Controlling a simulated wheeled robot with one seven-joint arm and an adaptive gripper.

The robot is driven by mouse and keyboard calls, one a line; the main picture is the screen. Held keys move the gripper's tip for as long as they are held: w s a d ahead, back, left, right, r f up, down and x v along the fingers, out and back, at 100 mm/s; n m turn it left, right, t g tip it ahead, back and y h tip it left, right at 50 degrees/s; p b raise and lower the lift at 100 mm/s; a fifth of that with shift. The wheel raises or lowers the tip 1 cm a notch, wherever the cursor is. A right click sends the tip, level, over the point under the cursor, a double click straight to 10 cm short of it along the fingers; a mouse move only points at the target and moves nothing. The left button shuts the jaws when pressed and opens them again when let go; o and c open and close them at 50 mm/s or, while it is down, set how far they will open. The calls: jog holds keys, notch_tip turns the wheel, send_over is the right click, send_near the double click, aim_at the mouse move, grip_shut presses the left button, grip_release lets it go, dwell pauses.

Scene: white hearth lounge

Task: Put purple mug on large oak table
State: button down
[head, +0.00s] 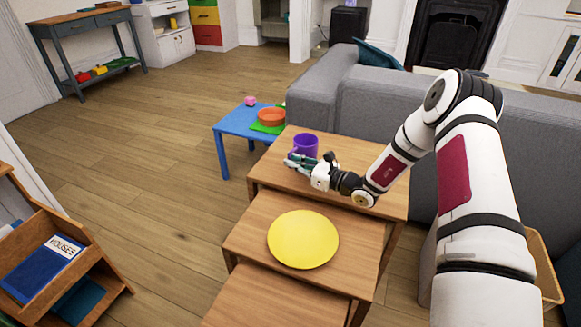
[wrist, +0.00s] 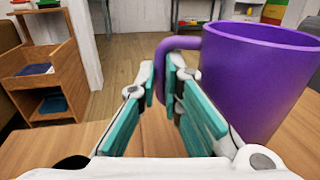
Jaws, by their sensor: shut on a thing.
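The purple mug (head: 306,143) is upright at the far left part of the large oak table (head: 370,180), the biggest and tallest of a nest of wooden tables. My gripper (head: 294,161) is at the mug's near side, low over that table top. In the wrist view the mug (wrist: 255,80) fills the upper right, and its handle (wrist: 160,68) passes between the teal finger pads of my gripper (wrist: 167,95). My gripper is shut on the handle. The mug's base is hidden, so I cannot tell whether it touches the table.
A yellow plate (head: 303,239) lies on the middle nesting table; the lowest one (head: 275,302) is bare. A small blue table (head: 237,124) with an orange bowl (head: 271,117) and a pink cup (head: 250,101) stands beyond. A grey sofa (head: 460,150) borders the right. Floor is open at left.

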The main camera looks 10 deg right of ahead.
jog(key=w, duration=0.1)
jog(key=w+b, duration=0.1)
jog(key=w, duration=0.3)
jog(key=shift+a+f, duration=0.2)
jog(key=shift+a, duration=0.05)
jog(key=shift+w+f+b, duration=0.2)
jog(key=shift+f+b, duration=0.9)
jog(key=shift+f, duration=0.65)
jog(key=shift+f, duration=0.2)
jog(key=c, duration=1.7)
grip_release()
